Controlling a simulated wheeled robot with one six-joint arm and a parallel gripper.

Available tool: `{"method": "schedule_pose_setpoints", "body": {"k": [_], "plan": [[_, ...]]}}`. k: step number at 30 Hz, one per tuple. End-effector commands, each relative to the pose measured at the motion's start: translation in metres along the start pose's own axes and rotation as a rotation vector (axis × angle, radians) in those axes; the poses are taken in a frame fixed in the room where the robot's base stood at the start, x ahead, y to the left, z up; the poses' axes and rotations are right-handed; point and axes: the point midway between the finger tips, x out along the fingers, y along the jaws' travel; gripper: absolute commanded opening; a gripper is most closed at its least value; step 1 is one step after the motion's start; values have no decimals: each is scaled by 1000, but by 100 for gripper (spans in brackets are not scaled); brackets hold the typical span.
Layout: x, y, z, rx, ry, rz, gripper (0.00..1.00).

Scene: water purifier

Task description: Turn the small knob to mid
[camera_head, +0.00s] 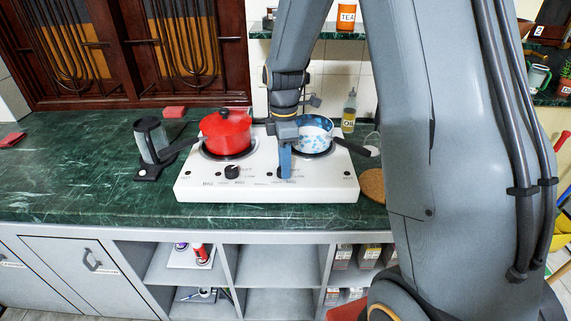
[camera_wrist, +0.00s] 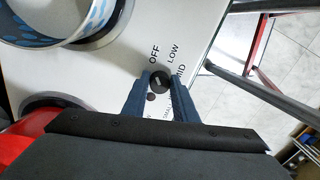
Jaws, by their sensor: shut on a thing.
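The white two-burner stove (camera_head: 262,188) stands on the green marble counter. In the wrist view, the small dark round knob (camera_wrist: 160,81) sits between the two blue fingertips of my gripper (camera_wrist: 161,90), which is shut on it. The labels OFF, LOW and MID are printed around the knob. I cannot tell surely which one its pointer faces. In the head view, my gripper (camera_head: 285,163) comes down on the right part of the stove front and hides this knob. The other, left knob (camera_head: 232,172) is dark and free.
A red pot (camera_head: 226,131) stands on the left burner, and a blue-and-white pan (camera_head: 313,132) on the right one, close to my gripper. Their handles stick out sideways. The front counter strip is clear.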

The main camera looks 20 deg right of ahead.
Motion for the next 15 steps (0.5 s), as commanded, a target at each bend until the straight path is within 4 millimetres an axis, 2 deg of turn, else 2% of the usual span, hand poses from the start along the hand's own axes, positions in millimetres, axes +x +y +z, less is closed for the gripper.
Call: {"method": "schedule_pose_setpoints", "body": {"k": [8,15], "plan": [[1,-4,-4,36,-3,-8,3],[0,-5,-6,172,5,-8,3]]}}
